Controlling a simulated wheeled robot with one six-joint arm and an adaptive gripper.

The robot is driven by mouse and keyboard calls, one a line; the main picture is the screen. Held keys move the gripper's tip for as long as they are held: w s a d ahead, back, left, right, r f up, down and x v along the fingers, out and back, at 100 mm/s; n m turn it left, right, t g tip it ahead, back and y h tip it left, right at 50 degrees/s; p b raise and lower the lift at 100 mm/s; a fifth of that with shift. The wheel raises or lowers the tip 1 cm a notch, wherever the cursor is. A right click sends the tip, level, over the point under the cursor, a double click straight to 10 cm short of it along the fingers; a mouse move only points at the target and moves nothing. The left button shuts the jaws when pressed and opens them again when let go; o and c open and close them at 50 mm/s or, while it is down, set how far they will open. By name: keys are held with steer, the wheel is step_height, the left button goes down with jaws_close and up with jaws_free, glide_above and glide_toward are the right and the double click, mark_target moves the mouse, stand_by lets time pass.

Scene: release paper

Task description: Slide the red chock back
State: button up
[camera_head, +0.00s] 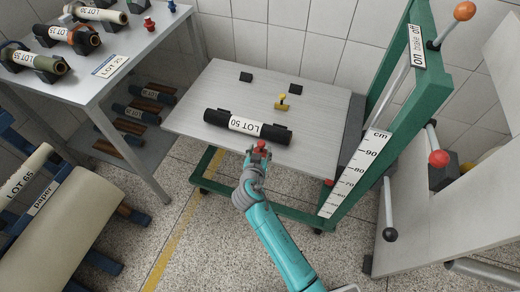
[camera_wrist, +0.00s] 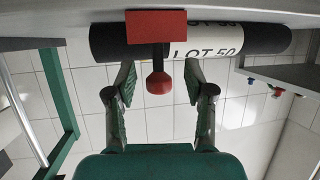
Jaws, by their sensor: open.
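The red chock (camera_head: 261,147) is at the front edge of the grey platform, in front of the black roll (camera_head: 221,119) labelled LOT 50. In the wrist view the chock's red block (camera_wrist: 157,24) overlaps the roll (camera_wrist: 265,39). Its red knob (camera_wrist: 158,84) hangs toward my gripper, between the two fingers. My gripper (camera_wrist: 160,78) is open, with a visible gap on each side of the knob. In the head view my gripper (camera_head: 256,160) is just at the chock and partly hides it. A yellow chock (camera_head: 281,105) sits behind the roll.
The grey platform (camera_head: 210,88) carries two small black blocks (camera_head: 246,77) (camera_head: 296,89) at the back. A green frame with a cm scale (camera_head: 358,165) stands at right. A table with several rolls (camera_head: 133,52) is at left, a large paper roll (camera_head: 65,235) at lower left.

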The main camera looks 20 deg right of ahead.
steer(key=v, duration=1.1)
steer(key=shift+r, duration=0.1)
steer(key=s+d+f+n+y, duration=0.3)
steer(key=s, duration=0.7)
steer(key=s+d+f+n+y, duration=0.2)
steer(key=s+d+f, duration=0.1)
steer(key=s, duration=0.7)
steer(key=s+d+r+t, duration=0.2)
steer(key=s+r, duration=1.4)
steer(key=s, duration=0.2)
steer(key=shift+s+y, duration=0.35)
steer(key=shift+y, duration=0.05)
